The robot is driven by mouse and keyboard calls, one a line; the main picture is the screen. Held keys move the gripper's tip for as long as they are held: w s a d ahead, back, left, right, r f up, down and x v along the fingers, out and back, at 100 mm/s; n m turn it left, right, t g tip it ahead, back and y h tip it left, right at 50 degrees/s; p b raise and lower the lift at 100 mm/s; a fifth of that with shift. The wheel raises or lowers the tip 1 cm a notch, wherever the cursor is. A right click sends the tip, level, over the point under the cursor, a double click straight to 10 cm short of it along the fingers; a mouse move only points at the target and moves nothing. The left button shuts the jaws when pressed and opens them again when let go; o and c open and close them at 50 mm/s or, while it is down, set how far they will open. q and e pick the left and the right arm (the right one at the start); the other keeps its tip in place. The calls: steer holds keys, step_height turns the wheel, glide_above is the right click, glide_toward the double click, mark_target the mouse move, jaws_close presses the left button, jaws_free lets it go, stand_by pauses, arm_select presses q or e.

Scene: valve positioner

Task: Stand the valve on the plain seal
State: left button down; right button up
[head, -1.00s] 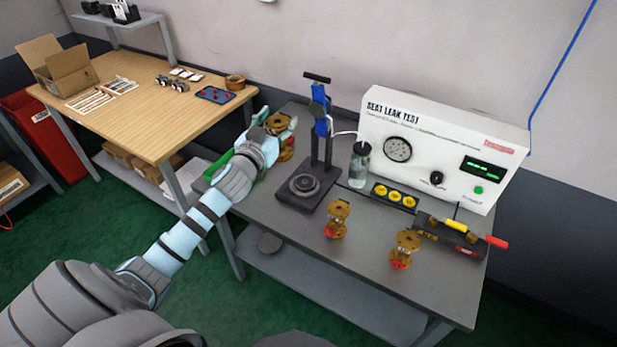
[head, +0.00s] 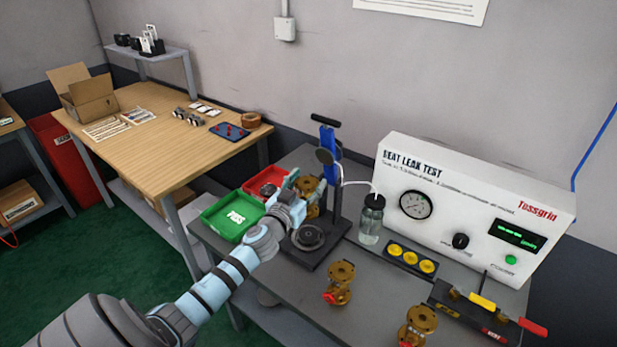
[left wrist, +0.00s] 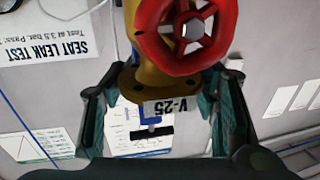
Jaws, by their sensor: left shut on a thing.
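My left gripper (head: 303,192) is shut on a brass valve (head: 313,209), which also shows in the left wrist view with a red handwheel (left wrist: 187,35) and a V-25 tag (left wrist: 171,107). The valve is just left of the post of the test stand (head: 329,175), behind the round grey seat (head: 309,237) on its black base. Nothing stands on that seat. I cannot tell whether this seat is the plain seal. My right gripper is out of view.
A green tray (head: 232,217) and red tray (head: 262,182) lie left. A bottle (head: 371,220), a holder with yellow discs (head: 411,259) and the leak tester (head: 470,205) are right.

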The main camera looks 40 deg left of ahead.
mark_target(309, 207)
arm_select(q)
steer(key=f+b, duration=0.1)
steer(key=f, duration=0.1)
steer(key=f+b, duration=0.2)
steer(key=f, duration=0.1)
steer(key=w+f+b, duration=0.1)
steer(key=f, duration=0.2)
steer(key=shift+f+b, duration=0.2)
steer(key=shift+b, duration=0.2)
steer(key=shift+s+f+b, duration=0.15)
steer(key=shift+f+b, duration=0.2)
steer(key=shift+r, duration=0.2)
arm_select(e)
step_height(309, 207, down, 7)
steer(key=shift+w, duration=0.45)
arm_select(q)
steer(key=shift+f, duration=0.15)
steer(key=c, duration=0.6)
jaws_free()
steer(key=shift+c, duration=0.2)
steer(key=shift+s, duration=0.15)
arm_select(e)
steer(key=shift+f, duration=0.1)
